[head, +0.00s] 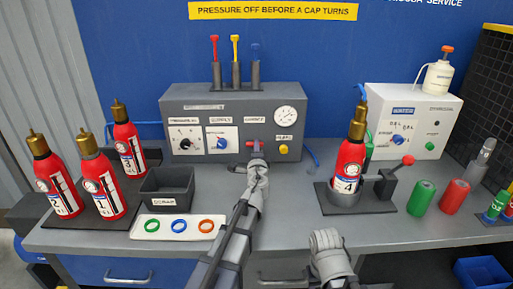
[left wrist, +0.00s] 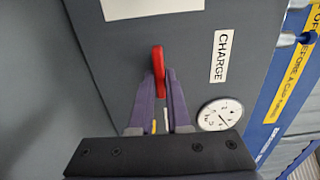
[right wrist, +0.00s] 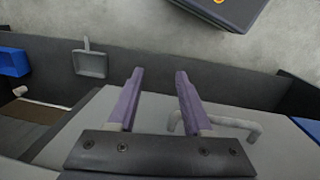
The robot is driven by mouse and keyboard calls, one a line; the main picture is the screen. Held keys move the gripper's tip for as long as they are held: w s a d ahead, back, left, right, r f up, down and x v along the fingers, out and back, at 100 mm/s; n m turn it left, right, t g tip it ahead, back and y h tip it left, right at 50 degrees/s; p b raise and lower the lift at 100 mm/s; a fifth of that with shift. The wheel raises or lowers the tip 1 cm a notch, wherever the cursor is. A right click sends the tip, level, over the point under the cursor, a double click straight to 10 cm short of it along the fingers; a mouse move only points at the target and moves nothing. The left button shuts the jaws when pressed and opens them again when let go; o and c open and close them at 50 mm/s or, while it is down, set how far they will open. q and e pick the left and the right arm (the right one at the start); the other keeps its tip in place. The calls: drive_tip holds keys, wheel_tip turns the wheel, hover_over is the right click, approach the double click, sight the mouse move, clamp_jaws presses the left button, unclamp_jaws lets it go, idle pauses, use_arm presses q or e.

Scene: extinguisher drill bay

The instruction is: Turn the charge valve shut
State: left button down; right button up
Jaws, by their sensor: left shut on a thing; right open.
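The charge valve has a red handle (left wrist: 158,60) on the front of the grey panel, beside the CHARGE label (left wrist: 222,56). In the left wrist view the handle stands edge-on between my fingertips. My left gripper (left wrist: 159,92) is shut on it. In the head view my left gripper (head: 257,160) reaches the panel below the gauge and covers part of the red handle (head: 249,144). My right gripper (right wrist: 160,78) is open and empty. In the head view my right gripper (head: 325,240) is at the bench's front edge, its fingers hard to make out.
The grey panel (head: 175,105) also carries a pressure gauge (head: 287,117) and a yellow button (head: 283,149). Red extinguishers stand at left, and extinguisher 4 (head: 350,160) stands in a holder at right. A ring tray (head: 208,220) and a dark bin (head: 167,190) lie left of my left arm.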

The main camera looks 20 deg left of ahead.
use_arm(q)
drive_tip(key=c, duration=0.9)
unclamp_jaws()
drive_tip(key=shift+s, duration=0.1)
drive_tip(key=shift+v, duration=3.85)
